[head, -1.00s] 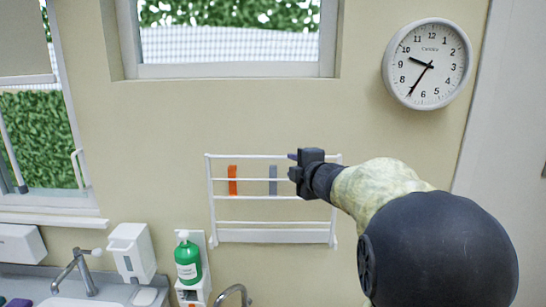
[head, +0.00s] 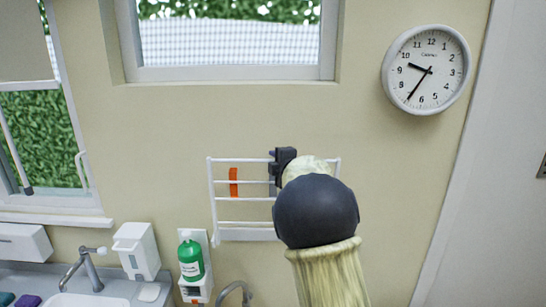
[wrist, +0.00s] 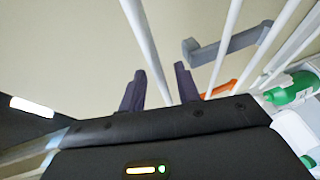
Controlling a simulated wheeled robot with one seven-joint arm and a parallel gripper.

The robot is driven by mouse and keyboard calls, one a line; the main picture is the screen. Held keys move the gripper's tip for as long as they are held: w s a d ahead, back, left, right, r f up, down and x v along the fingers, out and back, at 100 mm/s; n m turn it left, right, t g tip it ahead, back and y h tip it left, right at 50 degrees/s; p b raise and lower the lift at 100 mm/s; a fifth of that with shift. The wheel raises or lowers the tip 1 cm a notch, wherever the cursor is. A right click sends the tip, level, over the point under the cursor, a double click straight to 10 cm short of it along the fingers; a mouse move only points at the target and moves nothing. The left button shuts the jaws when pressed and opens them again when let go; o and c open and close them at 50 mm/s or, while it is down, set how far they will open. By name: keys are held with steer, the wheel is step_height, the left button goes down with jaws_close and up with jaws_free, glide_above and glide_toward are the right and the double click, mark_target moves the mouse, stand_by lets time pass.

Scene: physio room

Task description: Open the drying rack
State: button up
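The drying rack (head: 246,235) is a white wire frame on the beige wall, with several horizontal rails; its right part is hidden behind my arm in the head view. My gripper (head: 279,165) is at its upper right part. In the wrist view my gripper (wrist: 160,78) has its two dark fingers apart, and a white bar of the rack (wrist: 143,45) runs between them. I cannot tell whether either finger touches the bar. The rack appears folded close to the wall.
An orange piece (head: 233,182) and a grey hook-like piece (wrist: 228,45) sit at the rack. Below are a green soap bottle (head: 190,260), a white dispenser (head: 137,250) and a sink tap (head: 88,268). A clock (head: 427,70) hangs upper right. The wall right of the rack is clear.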

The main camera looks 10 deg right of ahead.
steer(key=shift+w+a+f, duration=0.1)
steer(key=shift+w+f, duration=0.05)
steer(key=shift+w, duration=0.55)
jaws_close()
steer(key=shift+s+a+f+b, duration=0.1)
steer(key=shift+s+b, duration=0.1)
steer(key=shift+b, duration=0.2)
